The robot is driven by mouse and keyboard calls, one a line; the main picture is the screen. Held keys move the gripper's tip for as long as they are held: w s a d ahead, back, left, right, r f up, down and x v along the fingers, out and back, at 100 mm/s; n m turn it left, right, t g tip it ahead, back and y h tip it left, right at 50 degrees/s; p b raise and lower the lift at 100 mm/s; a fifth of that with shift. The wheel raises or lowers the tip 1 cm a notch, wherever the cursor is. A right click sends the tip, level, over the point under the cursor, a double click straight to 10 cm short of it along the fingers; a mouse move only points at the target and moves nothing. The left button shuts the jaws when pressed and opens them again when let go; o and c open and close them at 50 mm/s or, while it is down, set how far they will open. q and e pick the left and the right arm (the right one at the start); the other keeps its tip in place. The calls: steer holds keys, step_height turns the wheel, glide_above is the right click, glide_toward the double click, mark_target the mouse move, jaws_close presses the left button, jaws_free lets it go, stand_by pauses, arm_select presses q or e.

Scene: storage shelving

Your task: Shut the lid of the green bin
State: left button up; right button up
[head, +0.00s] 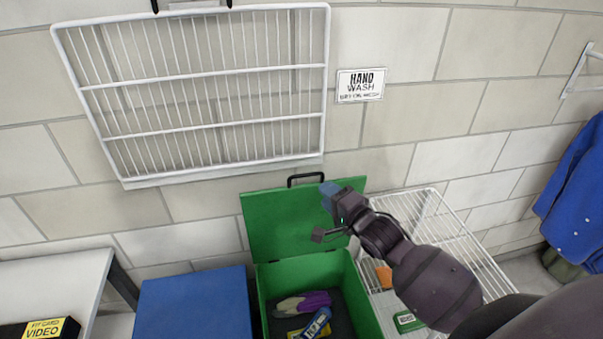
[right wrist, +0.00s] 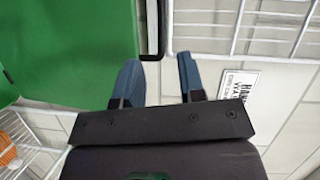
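The green bin (head: 364,300) stands on the floor, its green lid (head: 275,228) open and tilted up against the wall behind. A black handle (head: 306,178) sits on the lid's top edge. My right gripper (head: 328,192) is in front of the lid's upper right part, just right of the handle. In the right wrist view its two blue fingers (right wrist: 158,65) are apart, with the handle (right wrist: 152,40) ahead of the gap between them; whether they touch it I cannot tell. The lid also shows in the right wrist view (right wrist: 75,45). My left gripper is not in view.
The bin holds a purple item (head: 316,299) and a blue one (head: 318,323). A blue box (head: 193,300) stands left of it. A white wire rack (head: 455,245) stands right, under my arm. Another wire rack (head: 200,72) hangs on the wall above.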

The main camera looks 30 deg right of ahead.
mark_target(304, 176)
steer(key=w, duration=0.3)
steer(key=w+a+m, duration=0.1)
steer(key=w, duration=0.3)
steer(key=w+m, duration=0.1)
steer(key=w, duration=0.2)
steer(key=shift+w+a+f, duration=0.25)
steer(key=shift+f, duration=0.1)
jaws_close()
